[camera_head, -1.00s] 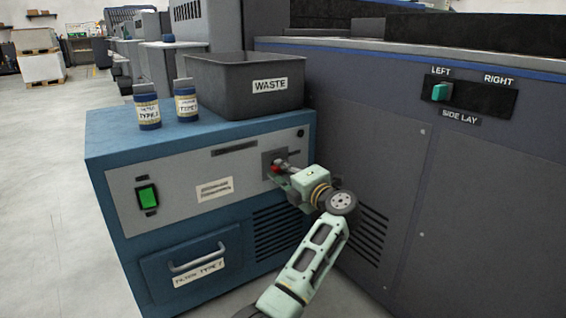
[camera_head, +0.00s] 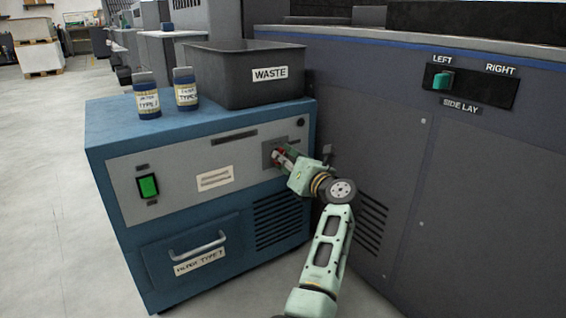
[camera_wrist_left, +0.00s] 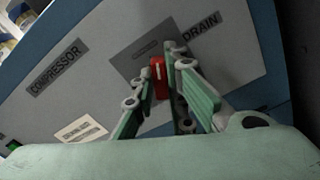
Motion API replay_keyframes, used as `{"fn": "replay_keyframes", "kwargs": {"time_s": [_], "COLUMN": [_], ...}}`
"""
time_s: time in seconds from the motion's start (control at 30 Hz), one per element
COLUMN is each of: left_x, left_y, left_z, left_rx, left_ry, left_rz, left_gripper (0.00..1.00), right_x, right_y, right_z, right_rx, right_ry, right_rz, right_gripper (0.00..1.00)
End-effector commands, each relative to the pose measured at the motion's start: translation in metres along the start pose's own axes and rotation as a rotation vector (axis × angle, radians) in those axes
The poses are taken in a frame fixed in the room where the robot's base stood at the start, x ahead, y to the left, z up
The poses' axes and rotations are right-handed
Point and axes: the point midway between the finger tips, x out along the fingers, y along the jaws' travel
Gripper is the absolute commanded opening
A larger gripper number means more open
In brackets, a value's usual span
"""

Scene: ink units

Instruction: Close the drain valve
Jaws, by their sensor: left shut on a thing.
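The drain valve's red handle (camera_wrist_left: 158,78) sits on a grey plate (camera_wrist_left: 140,58) beside the DRAIN label in the left wrist view. In the head view the red handle (camera_head: 279,158) is partly hidden at the upper right of the blue cabinet's front panel. My left gripper (camera_head: 282,156) reaches it from the right and front. In the wrist view its fingers (camera_wrist_left: 164,82) lie on either side of the handle, shut on it. The handle looks near upright in the tilted wrist view; its exact angle on the plate is hard to tell. My right gripper is not in view.
The blue cabinet (camera_head: 130,240) carries a WASTE bin (camera_head: 220,82) and two labelled bottles (camera_head: 147,100) on top. A green switch (camera_head: 148,186) is at the panel's left. A large grey machine (camera_head: 440,200) stands close on the right. Open floor lies left.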

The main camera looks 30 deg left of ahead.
Motion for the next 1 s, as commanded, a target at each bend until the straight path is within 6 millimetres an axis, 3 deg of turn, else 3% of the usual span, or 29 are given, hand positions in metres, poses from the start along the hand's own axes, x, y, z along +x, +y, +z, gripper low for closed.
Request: {"fn": "replay_keyframes", "kwargs": {"time_s": [0.5,1.0], "left_x": [0.001,0.002], "left_y": [0.0,0.001], "left_z": [-0.004,-0.003], "left_rx": [-0.381,-0.478], "left_ry": [0.006,0.005], "left_rz": [0.002,0.003], "left_gripper": [0.0,0.0], "right_x": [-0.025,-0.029], "right_y": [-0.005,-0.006], "right_z": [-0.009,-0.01], "right_rx": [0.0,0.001], "right_ry": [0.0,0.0], "right_rz": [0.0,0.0], "right_gripper": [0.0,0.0]}}
